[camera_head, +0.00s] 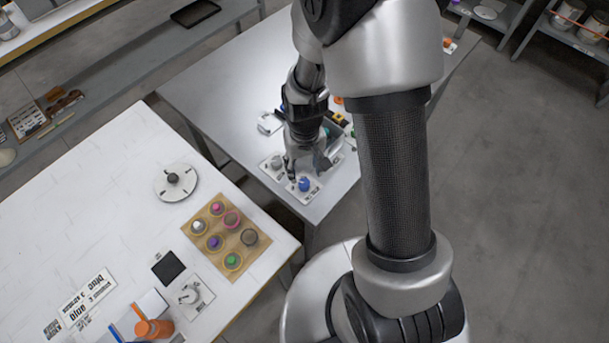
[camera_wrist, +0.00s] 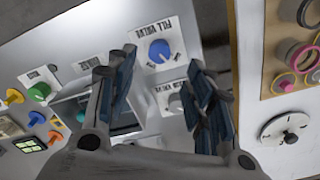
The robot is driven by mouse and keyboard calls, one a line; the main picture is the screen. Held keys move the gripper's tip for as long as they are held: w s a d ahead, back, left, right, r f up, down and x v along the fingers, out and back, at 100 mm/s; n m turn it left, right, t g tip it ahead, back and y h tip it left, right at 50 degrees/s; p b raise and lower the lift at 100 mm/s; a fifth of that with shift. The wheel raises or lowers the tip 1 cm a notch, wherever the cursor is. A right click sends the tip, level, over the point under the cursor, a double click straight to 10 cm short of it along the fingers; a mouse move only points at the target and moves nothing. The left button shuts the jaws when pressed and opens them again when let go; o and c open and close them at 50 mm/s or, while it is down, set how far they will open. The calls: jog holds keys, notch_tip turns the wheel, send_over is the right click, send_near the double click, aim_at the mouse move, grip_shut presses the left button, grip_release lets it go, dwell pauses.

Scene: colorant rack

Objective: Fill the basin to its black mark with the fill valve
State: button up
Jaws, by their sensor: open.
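The fill valve is a blue round knob (camera_wrist: 160,50) on a white plate labelled FILL VALVE. It also shows in the head view as the blue knob (camera_head: 304,185) near the grey table's front edge. My gripper (camera_wrist: 160,92) is open and empty, its fingers pointing toward the plates. The blue knob lies beyond and between the fingertips in the wrist view, apparently untouched. In the head view my gripper (camera_head: 306,168) hangs just behind the knob. A grey knob (camera_wrist: 175,103) with a valve label sits beside it. The basin (camera_wrist: 122,118) is partly hidden by a finger; its black mark cannot be made out.
The white table (camera_head: 90,215) is close by, with a round dial (camera_head: 174,182) and a brown rack (camera_head: 190,228) of coloured pots. The grey table's left part (camera_head: 225,75) is clear.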

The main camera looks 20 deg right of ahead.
jog(key=shift+r, duration=2.05)
dwell(6.0)
